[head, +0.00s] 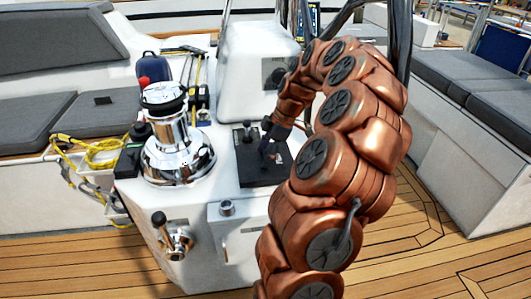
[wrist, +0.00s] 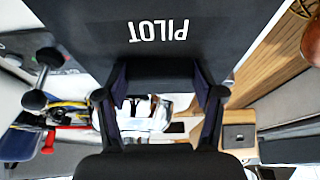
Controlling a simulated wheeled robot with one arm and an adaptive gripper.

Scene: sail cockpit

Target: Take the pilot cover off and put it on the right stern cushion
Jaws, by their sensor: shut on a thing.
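The pilot cover (head: 262,176) is a flat dark plate over the white console top in the head view. In the wrist view the cover (wrist: 105,35) fills the top, with PILOT in white letters upside down. My gripper (head: 271,145) is above the cover, its fingers (wrist: 160,95) on both sides of a raised dark grip at the cover's edge. It is shut on it. I cannot tell whether the cover is clear of the console. Grey cushions (head: 448,66) lie on the bench at the right; a nearer one (head: 505,108) is cut by the picture edge.
A chrome winch (head: 178,150) stands left of the cover, with a crank (head: 165,228) below it. A white pedestal (head: 245,70) rises behind. Open teak floor (head: 425,265) lies between console and right bench.

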